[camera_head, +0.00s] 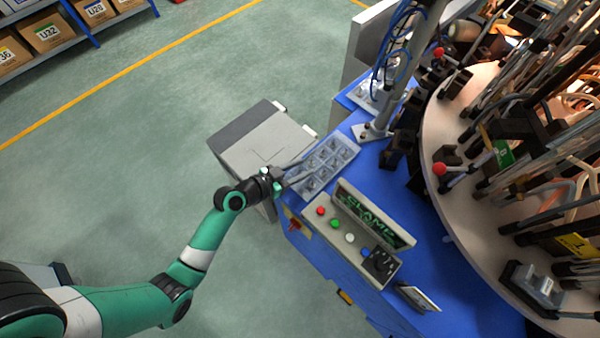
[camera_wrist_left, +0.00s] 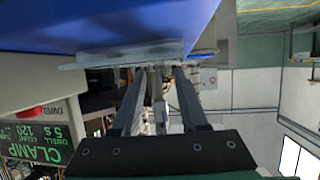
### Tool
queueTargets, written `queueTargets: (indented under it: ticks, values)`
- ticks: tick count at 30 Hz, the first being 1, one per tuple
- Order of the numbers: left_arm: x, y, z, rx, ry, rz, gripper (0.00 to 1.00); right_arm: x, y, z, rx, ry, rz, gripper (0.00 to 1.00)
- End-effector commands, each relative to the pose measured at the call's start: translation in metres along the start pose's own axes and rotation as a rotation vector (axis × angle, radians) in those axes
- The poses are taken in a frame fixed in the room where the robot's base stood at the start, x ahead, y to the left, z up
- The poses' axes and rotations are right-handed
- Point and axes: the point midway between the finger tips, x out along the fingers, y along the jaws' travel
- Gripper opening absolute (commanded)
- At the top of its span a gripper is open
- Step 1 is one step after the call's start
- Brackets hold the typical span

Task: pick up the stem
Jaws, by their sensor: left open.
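My left gripper (camera_head: 283,179) reaches in from the left to the near-left edge of a clear tray (camera_head: 335,150) with several pockets on the blue table. In the left wrist view the two long fingers of my left gripper (camera_wrist_left: 158,78) are parted, with their tips close to the tray's edge (camera_wrist_left: 118,55). Small pale shapes show between the fingers, too unclear to name. I cannot make out the stem for certain; small parts in the tray pockets are too small to tell apart. My right gripper is not in view.
A control box (camera_head: 350,236) with buttons and a CLAMP display stands right of the gripper on the blue table (camera_head: 447,290). A large round turntable (camera_head: 452,205) crowded with fixtures fills the right. A grey cabinet (camera_head: 250,140) stands behind the gripper. A metal post (camera_head: 400,75) rises beyond the tray.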

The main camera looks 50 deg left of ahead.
Motion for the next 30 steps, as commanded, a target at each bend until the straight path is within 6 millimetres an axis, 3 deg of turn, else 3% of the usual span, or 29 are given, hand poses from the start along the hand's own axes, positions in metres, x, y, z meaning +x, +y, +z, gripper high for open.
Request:
queueTargets:
  ticks: [2, 9, 23, 30]
  values:
    - [0.000, 0.000, 0.000, 0.000, 0.000, 0.000, 0.41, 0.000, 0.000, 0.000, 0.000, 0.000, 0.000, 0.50]
    - [-0.001, 0.000, 0.000, -0.001, 0.000, 0.000, 0.00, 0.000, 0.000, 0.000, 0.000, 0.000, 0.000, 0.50]
    - [-0.001, 0.000, -0.001, -0.001, 0.000, 0.000, 0.00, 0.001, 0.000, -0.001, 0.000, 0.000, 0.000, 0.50]
    - [-0.009, 0.000, -0.020, 0.000, 0.003, 0.000, 0.00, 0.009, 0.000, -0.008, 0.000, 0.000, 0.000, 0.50]
